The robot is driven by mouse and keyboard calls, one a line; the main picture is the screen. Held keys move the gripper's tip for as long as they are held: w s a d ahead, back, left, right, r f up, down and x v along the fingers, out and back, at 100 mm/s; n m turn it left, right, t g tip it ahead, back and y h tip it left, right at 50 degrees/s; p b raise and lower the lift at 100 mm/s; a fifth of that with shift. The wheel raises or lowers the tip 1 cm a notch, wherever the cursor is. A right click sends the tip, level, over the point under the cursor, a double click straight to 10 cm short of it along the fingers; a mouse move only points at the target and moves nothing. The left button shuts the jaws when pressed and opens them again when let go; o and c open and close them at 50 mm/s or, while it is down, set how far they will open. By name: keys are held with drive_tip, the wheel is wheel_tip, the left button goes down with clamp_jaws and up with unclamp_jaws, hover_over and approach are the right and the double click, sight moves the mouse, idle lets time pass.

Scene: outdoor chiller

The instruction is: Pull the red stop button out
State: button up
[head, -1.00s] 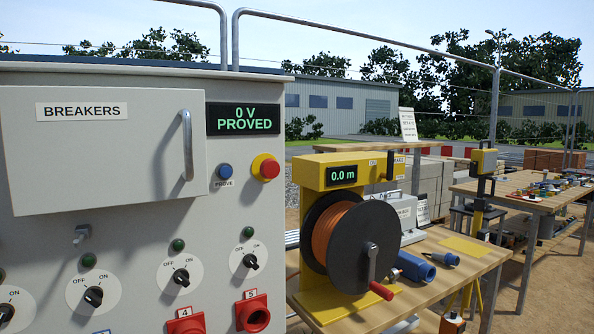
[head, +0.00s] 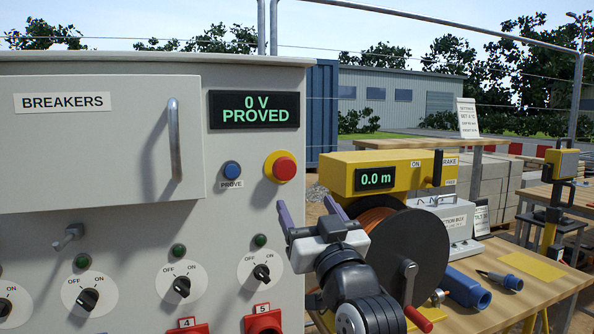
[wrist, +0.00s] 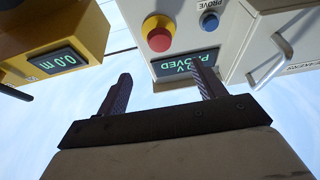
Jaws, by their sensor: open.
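The red stop button (head: 284,168) sits on a yellow round base on the right side of the grey panel front, below the display. It also shows in the wrist view (wrist: 159,39), above the gap between the fingers. My gripper (head: 308,208) is open and empty, in front of the panel's right edge, below and slightly right of the button in the head view. In the wrist view both fingers of my gripper (wrist: 160,88) are apart with nothing between them. The gripper does not appear to touch the button.
The blue PROVE button (head: 232,169) is left of the red one. The display (head: 254,109) reads 0 V PROVED. The breaker door handle (head: 174,140) sticks out at left. A yellow cable reel unit (head: 390,172) stands on the bench close at right. Rotary switches (head: 262,274) are below.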

sight(286, 170)
drive_tip(key=p+x, duration=0.3)
drive_tip(key=x, duration=0.8)
drive_tip(key=shift+w+a+r+p, duration=0.1)
drive_tip(key=shift+w+p, duration=0.1)
drive_tip(key=shift+p, duration=0.1)
drive_tip(key=shift+c, duration=0.3)
clamp_jaws()
